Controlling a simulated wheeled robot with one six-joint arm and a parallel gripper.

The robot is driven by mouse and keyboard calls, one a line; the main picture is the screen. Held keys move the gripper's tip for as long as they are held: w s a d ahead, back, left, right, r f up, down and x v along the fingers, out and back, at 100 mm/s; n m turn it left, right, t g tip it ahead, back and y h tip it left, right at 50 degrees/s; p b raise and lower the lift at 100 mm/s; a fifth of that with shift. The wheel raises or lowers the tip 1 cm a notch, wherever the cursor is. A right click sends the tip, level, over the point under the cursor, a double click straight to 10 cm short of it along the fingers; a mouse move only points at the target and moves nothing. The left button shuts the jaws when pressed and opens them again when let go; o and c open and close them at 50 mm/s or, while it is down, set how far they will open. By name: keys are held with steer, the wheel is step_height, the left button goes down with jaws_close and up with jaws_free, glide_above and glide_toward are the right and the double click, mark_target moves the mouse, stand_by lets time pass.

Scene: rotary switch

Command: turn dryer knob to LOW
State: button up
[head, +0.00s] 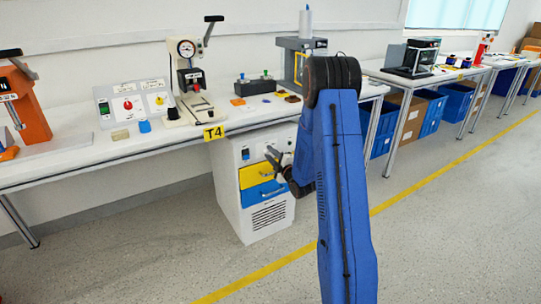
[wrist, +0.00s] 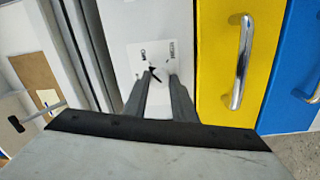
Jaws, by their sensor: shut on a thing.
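The dryer is a white cabinet (head: 270,217) under the bench, with a yellow drawer (head: 256,175) above a blue drawer (head: 264,192). Its small black knob (wrist: 154,72) sits on a white label plate in the wrist view. My gripper (head: 273,158) is at the upper front of the cabinet. In the wrist view my gripper (wrist: 160,77) has its two dark fingers on either side of the knob, shut on it. The fingers hide part of the knob and plate. The label words and the setting are too small to read.
The yellow drawer's metal handle (wrist: 241,62) stands out close beside my fingers in the wrist view. The bench top (head: 150,143) overhangs above the cabinet and carries several devices. The grey floor (head: 150,250) in front of the cabinet is clear.

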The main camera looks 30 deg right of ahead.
steer(key=n, duration=0.4)
steer(key=shift+f+n, duration=0.1)
steer(key=shift+n, duration=0.3)
steer(key=shift+n+y, duration=0.3)
steer(key=shift+n, duration=2.4)
steer(key=o, duration=1)
steer(key=shift+o, duration=0.2)
steer(key=s+d, duration=0.1)
steer(key=s, duration=1.6)
steer(key=shift+s+f, duration=0.2)
steer(key=shift+f, duration=0.2)
steer(key=shift+d, duration=0.1)
